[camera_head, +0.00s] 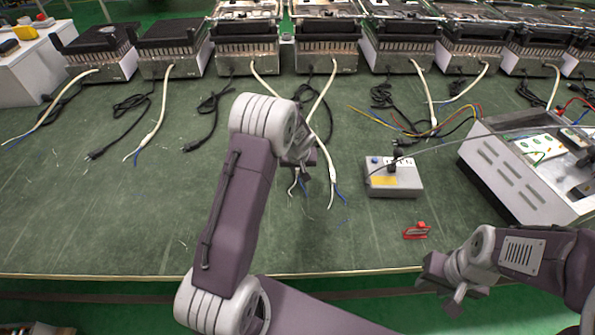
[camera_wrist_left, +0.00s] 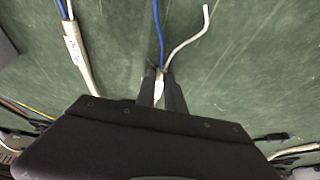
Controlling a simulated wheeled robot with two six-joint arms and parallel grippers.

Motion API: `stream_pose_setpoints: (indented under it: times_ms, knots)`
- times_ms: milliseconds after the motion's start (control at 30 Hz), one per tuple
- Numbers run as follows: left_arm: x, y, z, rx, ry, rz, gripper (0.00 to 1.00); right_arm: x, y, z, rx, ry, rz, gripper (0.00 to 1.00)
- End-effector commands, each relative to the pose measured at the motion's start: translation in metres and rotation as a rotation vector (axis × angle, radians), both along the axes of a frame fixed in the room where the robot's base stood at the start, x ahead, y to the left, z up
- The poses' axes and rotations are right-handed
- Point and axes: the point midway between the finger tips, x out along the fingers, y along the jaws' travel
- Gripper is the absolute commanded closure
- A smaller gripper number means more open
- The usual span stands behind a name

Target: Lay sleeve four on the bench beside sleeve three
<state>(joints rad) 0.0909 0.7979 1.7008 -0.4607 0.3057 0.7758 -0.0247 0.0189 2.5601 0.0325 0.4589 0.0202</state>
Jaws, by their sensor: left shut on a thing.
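White cable sleeves with bare blue and white wire ends run from the heater units onto the green bench (camera_head: 90,220). My left gripper (camera_head: 302,165) is low over the middle of the bench. In the left wrist view, it is shut on a white sleeve (camera_wrist_left: 159,88), with a blue and a white wire sticking out past the fingertips. Another sleeve (camera_wrist_left: 76,52) with a printed tag lies apart to the left in that view; its number is not readable. In the head view, a sleeve (camera_head: 328,158) lies just right of the gripper. My right gripper (camera_head: 442,295) is open and empty at the front edge.
Heater units (camera_head: 247,50) line the back. Black cords (camera_head: 210,108) lie among the sleeves. A grey box with switches (camera_head: 394,180), a red clamp-like piece (camera_head: 416,231) and a large metal instrument case (camera_head: 515,180) are to the right. The front left of the bench is clear.

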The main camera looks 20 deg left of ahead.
Motion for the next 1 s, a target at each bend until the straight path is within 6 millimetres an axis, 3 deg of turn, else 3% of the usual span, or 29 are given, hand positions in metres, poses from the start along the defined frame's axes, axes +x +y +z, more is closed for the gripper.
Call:
stream_pose_setpoints:
  times_ms: [367, 400, 433, 467, 767, 867, 1000]
  knots:
    - [0.0, 0.0, -0.007, 0.0, -0.001, 0.0, 1.0, 0.0, 0.0, -0.007, 0.0, 0.0, 0.0, 0.65]
    - [0.0, 0.0, -0.005, 0.0, -0.001, 0.0, 0.75, 0.0, 0.0, -0.004, 0.0, 0.0, 0.0, 0.65]
    - [0.0, 0.0, -0.004, 0.0, -0.001, 0.0, 0.67, 0.0, 0.0, -0.004, 0.0, 0.0, 0.0, 0.65]
    - [0.0, 0.0, -0.005, 0.0, -0.001, 0.0, 0.65, 0.0, 0.0, -0.004, 0.0, 0.0, 0.0, 0.65]
    - [0.0, 0.0, -0.003, 0.0, -0.001, 0.0, 0.65, 0.0, 0.0, -0.003, 0.0, 0.0, 0.0, 0.65]
    - [0.0, -0.001, 0.005, 0.0, -0.002, 0.0, 0.65, 0.0, 0.0, 0.003, 0.0, 0.0, 0.0, 0.65]
    - [-0.01, -0.005, 0.031, 0.0, -0.005, 0.0, 0.65, 0.0, 0.0, 0.009, 0.0, 0.0, 0.0, 0.65]
